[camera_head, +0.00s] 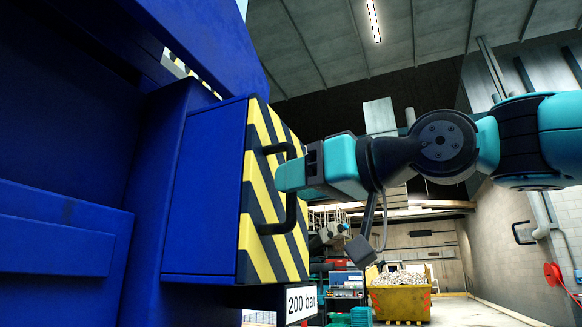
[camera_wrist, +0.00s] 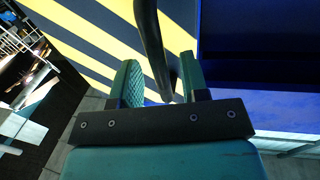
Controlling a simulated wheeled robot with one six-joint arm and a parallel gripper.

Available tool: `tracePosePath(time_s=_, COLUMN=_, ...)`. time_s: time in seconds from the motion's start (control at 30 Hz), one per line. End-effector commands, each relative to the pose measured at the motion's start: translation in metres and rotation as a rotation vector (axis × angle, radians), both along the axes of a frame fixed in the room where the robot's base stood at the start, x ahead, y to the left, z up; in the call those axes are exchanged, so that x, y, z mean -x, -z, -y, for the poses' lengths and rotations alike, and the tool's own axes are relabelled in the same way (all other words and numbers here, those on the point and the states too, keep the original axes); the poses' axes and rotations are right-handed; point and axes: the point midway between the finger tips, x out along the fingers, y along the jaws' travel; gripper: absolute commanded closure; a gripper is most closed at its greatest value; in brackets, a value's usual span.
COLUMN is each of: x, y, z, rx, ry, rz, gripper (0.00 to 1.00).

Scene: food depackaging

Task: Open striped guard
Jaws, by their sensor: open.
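The striped guard (camera_head: 255,258) is a yellow-and-black panel on the front of a blue machine housing (camera_head: 205,195). It sits flush with the housing, with no visible gap. Its black bar handle (camera_head: 291,217) stands out from the striped face. My gripper (camera_head: 285,178) reaches in from the right at the handle's middle. In the wrist view my gripper (camera_wrist: 160,78) is open, with the handle (camera_wrist: 148,35) running between its two teal fingers. I cannot tell whether either finger touches the handle. The stripes (camera_wrist: 85,40) also show behind the fingers.
A yellow skip (camera_head: 400,300) full of pale pieces and a shelf with bins (camera_head: 345,285) stand in the background. A red hose reel (camera_head: 553,275) is on the right wall. The space right of the guard looks free.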

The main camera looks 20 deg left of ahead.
Motion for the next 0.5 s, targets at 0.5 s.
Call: tracePosePath(time_s=0.5, x=-0.0045, y=0.0005, z=-0.0154, rx=0.000, ry=0.001, rz=0.000, gripper=0.68)
